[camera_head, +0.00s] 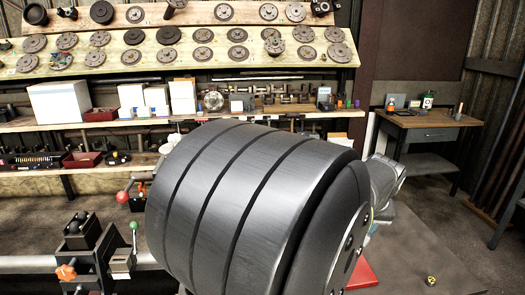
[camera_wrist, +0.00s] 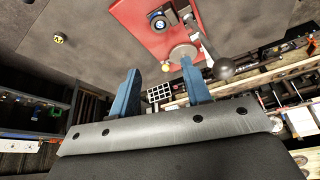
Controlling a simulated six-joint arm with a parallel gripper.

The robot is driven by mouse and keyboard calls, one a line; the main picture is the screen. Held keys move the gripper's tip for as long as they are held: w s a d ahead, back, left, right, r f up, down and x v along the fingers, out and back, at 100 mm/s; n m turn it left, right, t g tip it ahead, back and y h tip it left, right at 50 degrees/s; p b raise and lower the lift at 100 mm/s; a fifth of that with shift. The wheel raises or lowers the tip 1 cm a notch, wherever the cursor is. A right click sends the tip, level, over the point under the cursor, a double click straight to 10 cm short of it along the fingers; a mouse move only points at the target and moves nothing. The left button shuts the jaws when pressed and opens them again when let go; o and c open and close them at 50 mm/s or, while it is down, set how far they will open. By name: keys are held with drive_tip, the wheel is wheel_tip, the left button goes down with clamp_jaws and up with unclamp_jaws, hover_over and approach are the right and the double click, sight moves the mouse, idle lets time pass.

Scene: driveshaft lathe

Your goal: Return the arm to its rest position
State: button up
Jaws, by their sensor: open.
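My gripper (camera_wrist: 161,67) shows in the wrist view as two blue fingers, spread wide apart with nothing held between them. Beyond the fingertips is a red machine part (camera_wrist: 140,25) with a metal disc and a lever ending in a dark knob (camera_wrist: 224,68). The gap between fingers and machine is hard to judge. In the head view a large dark banded part of my own arm fills the middle and hides much of the scene. My gripper does not show clearly there. A red edge (camera_head: 365,274) shows below the arm.
Lathe parts with an orange knob (camera_head: 66,272) and a green-tipped lever (camera_head: 133,226) stand at lower left. A shelf rack (camera_head: 255,55) of discs lines the back. A wooden side table (camera_head: 425,118) stands right. A small yellow item (camera_head: 431,281) lies on the grey surface.

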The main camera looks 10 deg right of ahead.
drive_tip(key=x, duration=1.7)
drive_tip(key=shift+f, duration=0.3)
drive_tip(key=shift+o, duration=0.3)
